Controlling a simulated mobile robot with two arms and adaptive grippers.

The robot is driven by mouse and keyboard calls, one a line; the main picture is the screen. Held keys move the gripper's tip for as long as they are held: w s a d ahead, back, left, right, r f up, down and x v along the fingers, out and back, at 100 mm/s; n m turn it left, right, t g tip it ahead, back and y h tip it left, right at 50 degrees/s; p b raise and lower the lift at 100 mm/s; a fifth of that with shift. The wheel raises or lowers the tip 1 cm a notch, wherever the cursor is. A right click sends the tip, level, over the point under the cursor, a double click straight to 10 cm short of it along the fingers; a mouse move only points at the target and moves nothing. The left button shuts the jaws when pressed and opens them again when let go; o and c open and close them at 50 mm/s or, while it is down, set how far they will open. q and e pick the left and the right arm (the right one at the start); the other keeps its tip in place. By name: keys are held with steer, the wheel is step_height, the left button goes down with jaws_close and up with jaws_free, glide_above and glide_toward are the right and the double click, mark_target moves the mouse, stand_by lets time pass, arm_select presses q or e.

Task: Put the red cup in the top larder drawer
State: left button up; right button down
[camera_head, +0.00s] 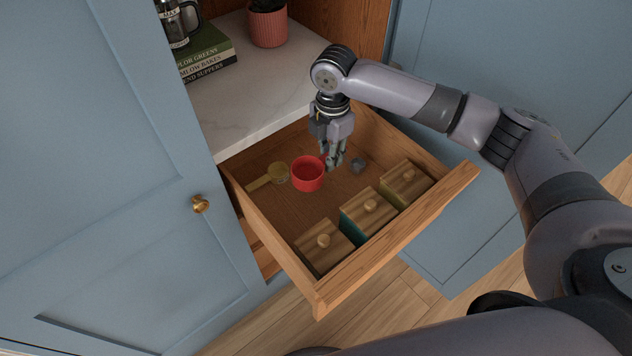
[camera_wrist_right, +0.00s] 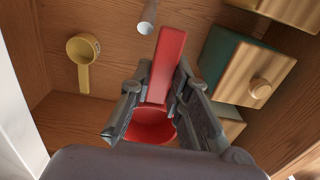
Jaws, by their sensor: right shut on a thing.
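The red cup (camera_head: 307,174) is a small round measuring cup with a flat handle. It is inside the outline of the open top drawer (camera_head: 462,177), with its opening facing up in the head view. My right gripper (camera_head: 334,163) reaches down into the drawer and is shut on the cup's handle. In the right wrist view the red cup (camera_wrist_right: 153,124) sits between the fingers of my right gripper (camera_wrist_right: 160,90), its handle running up between them. I cannot tell whether the cup touches the drawer floor. My left gripper is not in view.
The drawer also holds a yellow measuring cup (camera_head: 278,173), a small grey object (camera_head: 358,166) and several wooden-lidded boxes (camera_head: 367,211) along the front. A marble shelf (camera_head: 247,82) with books (camera_head: 206,52) and a pink pot (camera_head: 267,24) lies behind. A blue door (camera_head: 90,190) stands at left.

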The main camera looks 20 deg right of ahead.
steer(key=f, duration=1)
steer(key=shift+s+f, duration=0.25)
steer(key=shift+f, duration=0.1)
steer(key=shift+w+a+f, duration=0.1)
steer(key=shift+w+f, duration=0.1)
steer(key=shift+f, duration=0.35)
steer(key=shift+w+a+f, duration=0.1)
steer(key=shift+w+f, duration=0.1)
steer(key=shift+f, duration=0.35)
steer(key=shift+w+a, duration=0.1)
steer(key=shift+w, duration=0.25)
steer(key=shift+w+a, duration=0.2)
steer(key=shift+w, duration=0.35)
steer(key=shift+w+a, duration=0.2)
steer(key=shift+w, duration=0.3)
steer(key=shift+w+f, duration=0.2)
steer(key=shift+f, duration=0.05)
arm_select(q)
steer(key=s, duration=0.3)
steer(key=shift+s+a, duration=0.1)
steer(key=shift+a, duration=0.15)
arm_select(e)
steer(key=shift+f, duration=0.35)
